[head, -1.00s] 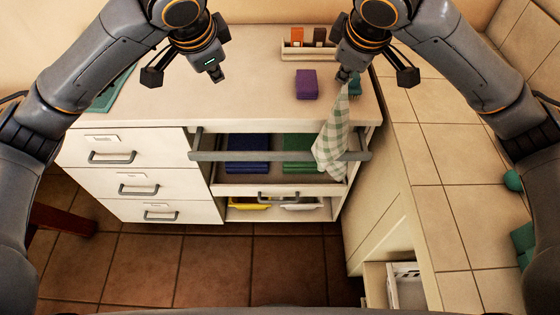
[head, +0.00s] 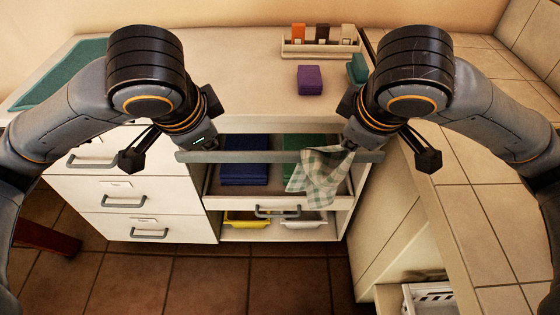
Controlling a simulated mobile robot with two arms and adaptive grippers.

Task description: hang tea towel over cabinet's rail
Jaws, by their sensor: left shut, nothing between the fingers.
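The tea towel (head: 322,180), green-and-white checked, hangs in folds at the right part of the cabinet's grey rail (head: 255,156). Its upper edge is at rail height and its lower part hangs in front of the open drawer. Whether cloth also lies behind the rail is hidden. My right gripper (head: 347,145) is at the towel's upper right corner, just above the rail, and appears shut on it; its arm partly hides the fingertips. My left gripper (head: 205,145) is shut and empty, close to the rail's left end.
The open drawer behind the rail holds a blue cloth stack (head: 244,173) and a green one (head: 298,172). On the countertop are a purple block (head: 309,80), a teal block (head: 357,68) and a small rack (head: 300,48). A tiled ledge (head: 470,220) bounds the right side.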

